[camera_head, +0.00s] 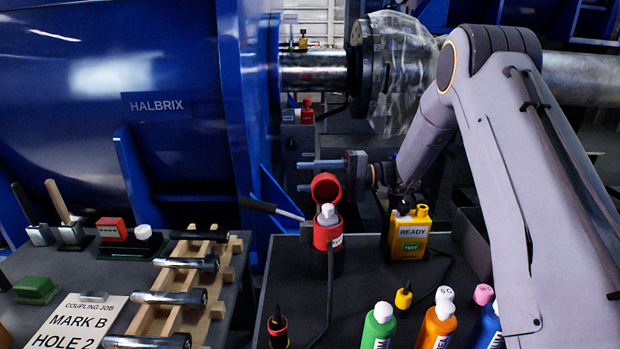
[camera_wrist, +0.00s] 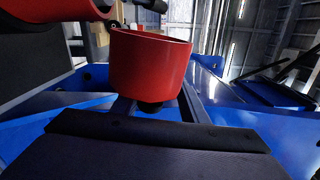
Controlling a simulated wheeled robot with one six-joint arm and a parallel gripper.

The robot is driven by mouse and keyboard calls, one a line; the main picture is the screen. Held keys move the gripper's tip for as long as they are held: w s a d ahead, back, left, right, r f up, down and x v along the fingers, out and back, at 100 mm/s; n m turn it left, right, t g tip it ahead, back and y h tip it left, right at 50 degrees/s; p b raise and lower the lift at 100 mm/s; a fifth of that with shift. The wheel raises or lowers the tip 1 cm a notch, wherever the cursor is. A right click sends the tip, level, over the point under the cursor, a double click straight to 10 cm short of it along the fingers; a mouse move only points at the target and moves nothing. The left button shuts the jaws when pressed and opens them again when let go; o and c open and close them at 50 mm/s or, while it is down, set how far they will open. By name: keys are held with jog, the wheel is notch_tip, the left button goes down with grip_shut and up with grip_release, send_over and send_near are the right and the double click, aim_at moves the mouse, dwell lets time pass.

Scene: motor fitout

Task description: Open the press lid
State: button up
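The press (camera_head: 327,233) is a red and black cylinder standing on the dark table in the head view, with a white-tipped piece showing in its open top. Its red lid (camera_head: 325,180) is tipped up at the back, with its dark hollow side facing the head camera. A black-handled lever (camera_head: 270,208) sticks out to the left. My gripper (camera_head: 306,176) is just behind the lid, its two fingers pointing left and spread apart. In the wrist view the red lid (camera_wrist: 150,65) stands close ahead of the gripper; whether they touch I cannot tell. Part of the body (camera_wrist: 50,8) shows upper left.
Green (camera_head: 379,326) and orange (camera_head: 437,326) bottles stand at the front. A wooden rack (camera_head: 175,290) with several metal pins lies left. A blue HALBRIX machine (camera_head: 120,70) fills the back left.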

jog(key=d, duration=0.7)
jog(key=shift+w+d, duration=0.2)
jog(key=shift+d, duration=0.3)
jog(key=d+b, duration=0.1)
jog(key=d, duration=0.7)
jog(key=shift+w+d+b, duration=0.2)
jog(key=shift+d+b, duration=0.1)
jog(key=shift+d, duration=0.1)
dwell(0.3)
dwell(0.5)
